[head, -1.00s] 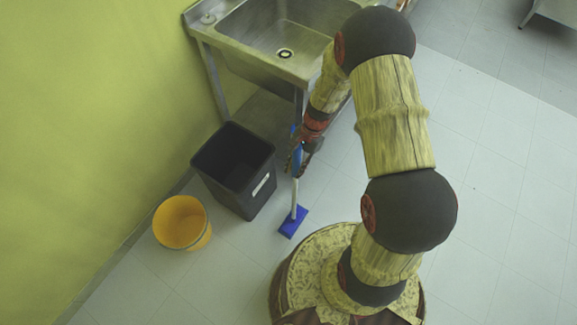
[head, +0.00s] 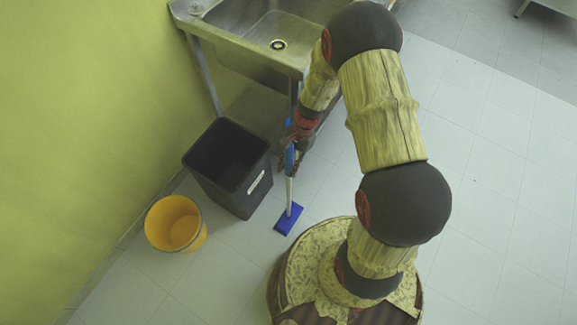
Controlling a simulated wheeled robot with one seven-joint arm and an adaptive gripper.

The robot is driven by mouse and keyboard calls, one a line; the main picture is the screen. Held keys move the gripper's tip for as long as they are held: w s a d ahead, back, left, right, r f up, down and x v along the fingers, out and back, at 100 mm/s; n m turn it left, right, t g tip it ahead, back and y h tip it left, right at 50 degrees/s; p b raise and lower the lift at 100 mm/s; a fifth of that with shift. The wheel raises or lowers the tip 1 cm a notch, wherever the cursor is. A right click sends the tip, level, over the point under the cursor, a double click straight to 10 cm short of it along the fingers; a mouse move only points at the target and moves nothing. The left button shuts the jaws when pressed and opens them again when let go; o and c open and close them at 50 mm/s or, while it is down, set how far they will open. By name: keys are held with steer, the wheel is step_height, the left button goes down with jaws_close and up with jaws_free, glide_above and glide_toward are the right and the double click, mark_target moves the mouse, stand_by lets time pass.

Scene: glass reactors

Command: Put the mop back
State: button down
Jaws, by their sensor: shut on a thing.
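The mop (head: 289,219) has a flat blue head near the floor in the middle of the head view, with a pale lower pole and a blue grip section above. My gripper (head: 292,153) is shut on the mop's handle, and the mop stands roughly upright. I cannot tell whether its head touches the floor. The upper end of the handle is partly hidden behind my gripper and wrist. A yellow bucket (head: 175,223) stands on the floor to the left of the mop, by the wall. It looks empty.
A black bin (head: 228,170) stands between the bucket and the mop, close to my gripper. A steel sink (head: 259,48) with legs and a lower shelf stands behind it. The green wall (head: 75,120) bounds the left. Open tiled floor (head: 495,180) lies to the right.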

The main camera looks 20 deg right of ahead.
steer(key=c, duration=1.6)
jaws_free()
steer(key=shift+f, duration=0.1)
steer(key=shift+o, duration=0.2)
steer(key=w+d+r+n+t+h+p, duration=0.1)
steer(key=d+r+p, duration=0.1)
steer(key=r, duration=0.9)
steer(key=w+d+r+n+p, duration=0.1)
steer(key=w+r+p, duration=0.15)
steer(key=r, duration=0.75)
steer(key=s+a+r+n+t+h, duration=0.15)
steer(key=s+r+n, duration=0.25)
steer(key=r, duration=0.9)
steer(key=s+a+r+n+t+h, duration=0.1)
steer(key=s+r+n+t, duration=0.4)
steer(key=s+r, duration=0.7)
steer(key=shift+s+a+r+n, duration=0.15)
steer(key=shift+s+r+n, duration=0.15)
steer(key=shift+s+n, duration=0.35)
steer(key=shift+h, duration=0.25)
